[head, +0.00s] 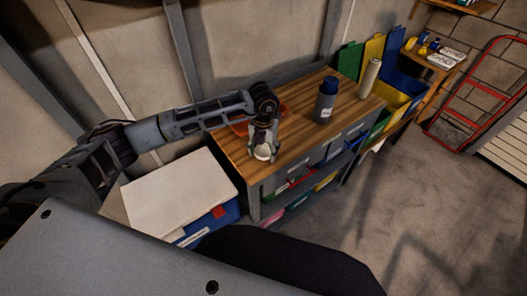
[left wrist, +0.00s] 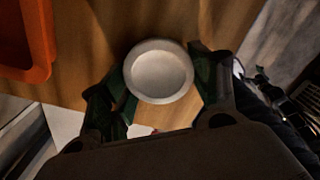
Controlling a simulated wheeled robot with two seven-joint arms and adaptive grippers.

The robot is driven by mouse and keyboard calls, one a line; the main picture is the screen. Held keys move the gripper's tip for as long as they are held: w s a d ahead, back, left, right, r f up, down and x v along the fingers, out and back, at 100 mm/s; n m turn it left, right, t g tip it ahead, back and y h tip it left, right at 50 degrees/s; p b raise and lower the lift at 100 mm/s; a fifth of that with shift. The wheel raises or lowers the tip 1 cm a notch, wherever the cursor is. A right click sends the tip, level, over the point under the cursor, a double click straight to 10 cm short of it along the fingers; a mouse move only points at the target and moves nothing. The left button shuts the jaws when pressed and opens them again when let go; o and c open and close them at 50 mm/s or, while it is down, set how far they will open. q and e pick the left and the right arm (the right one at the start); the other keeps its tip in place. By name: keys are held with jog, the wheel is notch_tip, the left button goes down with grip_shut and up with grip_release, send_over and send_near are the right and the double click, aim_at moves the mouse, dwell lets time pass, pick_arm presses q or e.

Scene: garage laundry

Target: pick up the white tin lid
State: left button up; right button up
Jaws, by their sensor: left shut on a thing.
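The white tin lid (left wrist: 158,72) is a small round shallow dish shape, seen between the two fingers of my left gripper (left wrist: 155,85) in the left wrist view. My left gripper is shut on it, with a finger against each side. In the head view the lid (head: 262,153) shows at the tips of my left gripper (head: 263,146), near the front edge of the wooden-topped workbench (head: 225,144). I cannot tell whether the lid is clear of the bench top. My right gripper is not in view.
An orange tray (left wrist: 24,40) lies close by on the bench, behind my gripper in the head view. A dark blue-capped bottle (head: 325,103) and a pale cylinder (head: 369,78) stand farther right. A white-topped box (head: 172,186) stands left of the bench.

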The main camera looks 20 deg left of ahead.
aim_at(263, 152)
pick_arm(q)
notch_tip(263, 152, up, 10)
jog(key=b, duration=0.1)
jog(key=shift+f, duration=0.15)
jog(key=shift+f, duration=0.1)
dwell(0.7)
